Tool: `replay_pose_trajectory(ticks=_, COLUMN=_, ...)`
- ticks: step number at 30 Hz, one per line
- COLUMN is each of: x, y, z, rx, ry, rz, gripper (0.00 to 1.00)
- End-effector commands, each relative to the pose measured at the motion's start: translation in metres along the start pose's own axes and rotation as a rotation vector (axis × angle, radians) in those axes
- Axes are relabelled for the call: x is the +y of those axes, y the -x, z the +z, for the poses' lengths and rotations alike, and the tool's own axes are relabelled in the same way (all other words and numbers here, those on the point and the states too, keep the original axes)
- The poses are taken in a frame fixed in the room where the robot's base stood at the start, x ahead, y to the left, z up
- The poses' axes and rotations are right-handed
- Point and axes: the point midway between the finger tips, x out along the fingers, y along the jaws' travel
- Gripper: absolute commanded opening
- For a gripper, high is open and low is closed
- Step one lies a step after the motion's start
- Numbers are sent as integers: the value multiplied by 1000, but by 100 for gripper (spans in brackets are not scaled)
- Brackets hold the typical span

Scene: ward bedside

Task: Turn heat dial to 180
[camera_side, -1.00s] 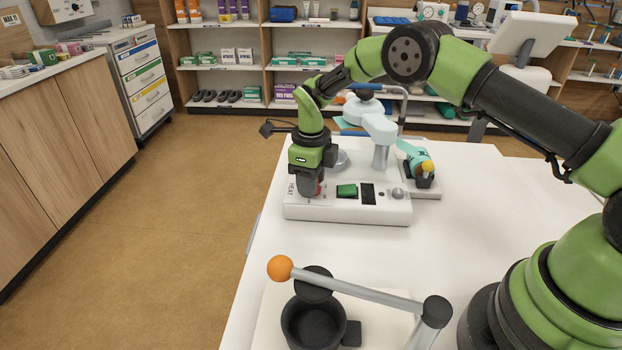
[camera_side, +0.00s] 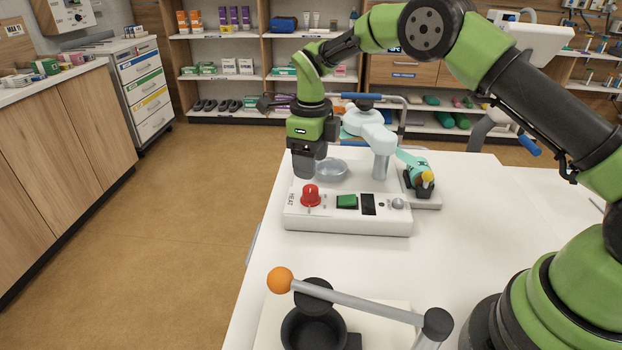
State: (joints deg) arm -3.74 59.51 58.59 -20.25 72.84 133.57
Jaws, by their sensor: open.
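The white control box (camera_side: 345,219), marked HEAT at its left end, lies on the white table. Its red heat dial (camera_side: 310,195) stands on the left of the top face and is now in plain view. A pale line marks the dial's front; the setting is too small to read. My gripper (camera_side: 303,175) points down above and slightly behind the dial, apart from it. It is open and empty; the gap between its fingers is hard to make out from this side.
A green switch (camera_side: 347,202), a dark display (camera_side: 368,204) and a grey knob (camera_side: 398,203) sit right of the dial. A glass dish (camera_side: 331,170) and a pale teal stand (camera_side: 380,140) are behind. An orange-knobbed lever (camera_side: 281,280) and black cup (camera_side: 313,330) are in front.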

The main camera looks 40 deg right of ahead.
Motion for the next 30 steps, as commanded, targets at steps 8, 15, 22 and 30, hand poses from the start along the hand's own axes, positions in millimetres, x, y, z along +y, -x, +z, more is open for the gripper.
replay_pose_trajectory(ticks=8, x=0, y=27, z=0, rx=-1, ry=0, rz=0, gripper=60)
replay_pose_trajectory(ticks=15, x=0, y=27, z=0, rx=0, ry=0, rz=0, gripper=60)
replay_pose_trajectory(ticks=22, x=3, y=55, z=-6, rx=-40, ry=130, rz=-10, gripper=60)
replay_pose_trajectory(ticks=30, x=30, y=150, z=-55, rx=-185, ry=711, rz=-109, gripper=60)
